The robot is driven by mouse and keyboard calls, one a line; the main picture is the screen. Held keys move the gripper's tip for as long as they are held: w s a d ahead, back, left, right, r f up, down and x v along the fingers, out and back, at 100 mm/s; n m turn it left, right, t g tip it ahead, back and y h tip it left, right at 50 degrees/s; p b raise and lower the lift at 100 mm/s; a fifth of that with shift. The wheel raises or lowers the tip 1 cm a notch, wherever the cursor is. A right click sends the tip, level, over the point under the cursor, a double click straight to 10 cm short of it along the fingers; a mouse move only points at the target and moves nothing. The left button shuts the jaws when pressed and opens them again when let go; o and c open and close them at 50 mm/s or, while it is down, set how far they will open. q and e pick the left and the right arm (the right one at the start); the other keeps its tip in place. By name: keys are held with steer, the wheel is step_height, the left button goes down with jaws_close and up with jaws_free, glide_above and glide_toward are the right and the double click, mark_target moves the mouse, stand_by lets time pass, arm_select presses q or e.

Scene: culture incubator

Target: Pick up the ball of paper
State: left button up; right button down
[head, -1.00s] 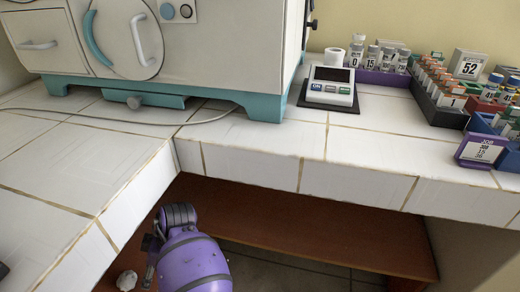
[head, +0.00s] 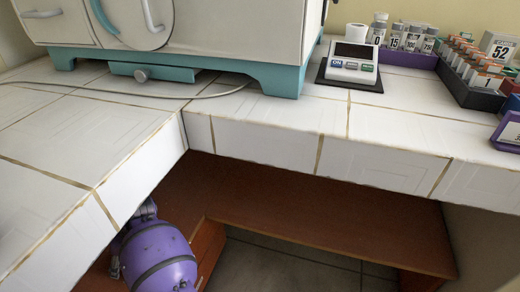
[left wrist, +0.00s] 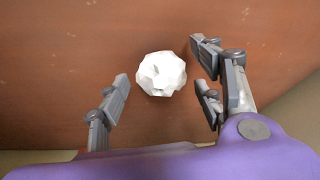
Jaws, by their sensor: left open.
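The ball of paper (left wrist: 161,74) is a white crumpled lump on a reddish-brown wooden surface (left wrist: 60,50) in the left wrist view. My left gripper (left wrist: 160,86) is open, with its grey fingers on either side of the ball in that picture. I see no contact between fingers and ball, and how far the ball lies from the fingertips I cannot tell. In the head view my purple left arm (head: 160,258) reaches below the counter at the lower left. My right gripper is in neither view.
A white tiled counter (head: 280,142) bends around the opening above a brown wooden shelf (head: 330,228). Its edge (head: 150,165) is close to my left arm.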

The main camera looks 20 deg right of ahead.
arm_select(q)
steer(key=shift+w, duration=0.1)
steer(key=shift+c, duration=0.5)
steer(key=c, duration=0.7)
steer(key=shift+c, duration=0.2)
